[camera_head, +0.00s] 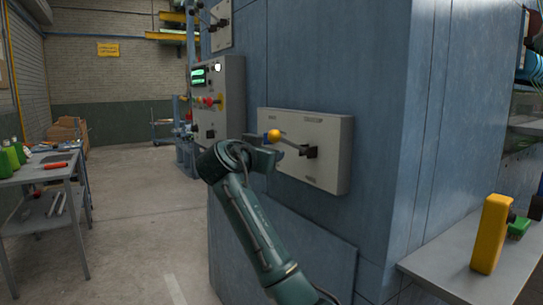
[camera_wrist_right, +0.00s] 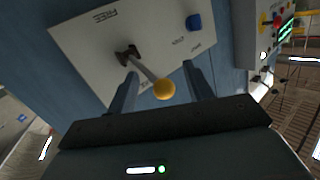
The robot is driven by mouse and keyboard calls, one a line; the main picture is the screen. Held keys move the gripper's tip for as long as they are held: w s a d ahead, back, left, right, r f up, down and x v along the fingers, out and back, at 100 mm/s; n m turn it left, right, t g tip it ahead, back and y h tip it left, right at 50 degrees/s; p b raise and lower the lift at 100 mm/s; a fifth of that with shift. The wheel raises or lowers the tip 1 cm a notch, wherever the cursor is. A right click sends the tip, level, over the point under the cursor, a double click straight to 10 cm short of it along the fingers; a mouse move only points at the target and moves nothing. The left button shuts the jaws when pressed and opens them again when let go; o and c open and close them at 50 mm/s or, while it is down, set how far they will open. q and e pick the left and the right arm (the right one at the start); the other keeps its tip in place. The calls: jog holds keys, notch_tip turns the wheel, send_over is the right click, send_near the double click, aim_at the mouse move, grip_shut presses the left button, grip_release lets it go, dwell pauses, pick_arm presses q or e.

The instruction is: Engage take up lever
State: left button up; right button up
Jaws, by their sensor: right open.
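The lever has a yellow ball knob (camera_head: 274,135) on a thin metal shaft and a dark pivot (camera_head: 310,151). It is mounted on a pale panel (camera_head: 330,130) on the blue machine wall. My right gripper (camera_head: 267,150) is close to the knob, in front of the panel's left end. In the right wrist view the knob (camera_wrist_right: 164,89) lies between the two spread fingers (camera_wrist_right: 163,84), with a gap on each side. The shaft runs up and left from the knob to the pivot (camera_wrist_right: 127,55). My left gripper is not in view.
A blue knob (camera_wrist_right: 193,22) sticks out of the panel near the lever. A control box (camera_head: 218,105) with a green display is farther back. A workbench with bottles (camera_head: 32,172) stands left. A shelf with a yellow block (camera_head: 491,235) is at right. The floor between is clear.

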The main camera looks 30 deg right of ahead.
pick_arm(q)
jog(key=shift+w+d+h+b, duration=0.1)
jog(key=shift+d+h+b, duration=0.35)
jog(key=shift+b, duration=0.25)
pick_arm(e)
jog(key=v, duration=0.7)
jog(key=shift+s+a, duration=0.3)
jog(key=shift+a, duration=0.05)
jog(key=shift+r, duration=0.1)
